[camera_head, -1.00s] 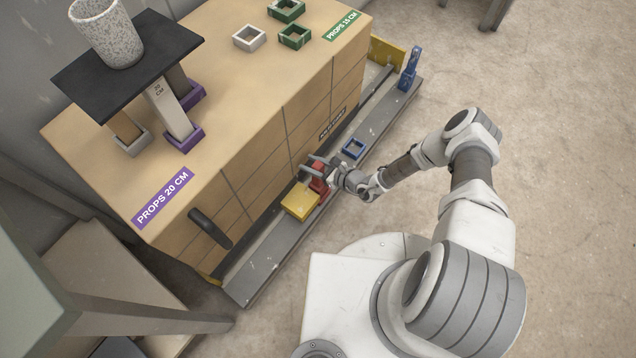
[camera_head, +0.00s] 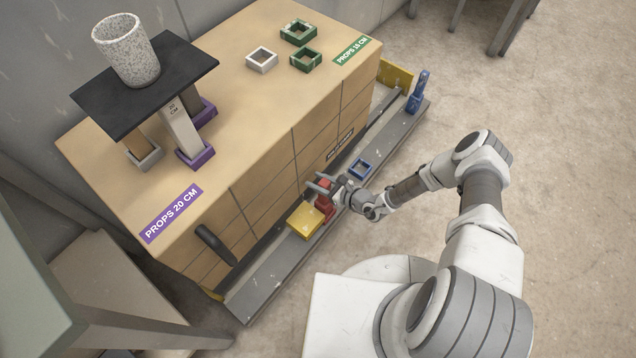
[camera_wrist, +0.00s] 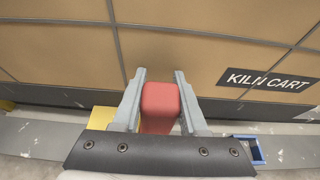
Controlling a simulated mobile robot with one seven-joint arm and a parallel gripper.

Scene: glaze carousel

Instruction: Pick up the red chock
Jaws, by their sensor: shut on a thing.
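The red chock (camera_head: 325,207) is at the grey ledge along the cart's long side, beside a yellow block. In the wrist view the red chock (camera_wrist: 160,104) sits between the two fingers of my gripper (camera_wrist: 160,80), which is shut on it. In the head view my gripper (camera_head: 325,184) reaches in from the right and covers part of the chock. I cannot tell whether the chock is clear of the ledge.
The yellow block (camera_head: 304,222) lies close left of the chock. A blue square frame (camera_head: 359,169) and a blue upright piece (camera_head: 419,92) are farther along the ledge (camera_head: 262,291). The kiln cart (camera_head: 262,120) stands behind, carrying a speckled cup (camera_head: 130,52) on a propped black shelf (camera_head: 145,85).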

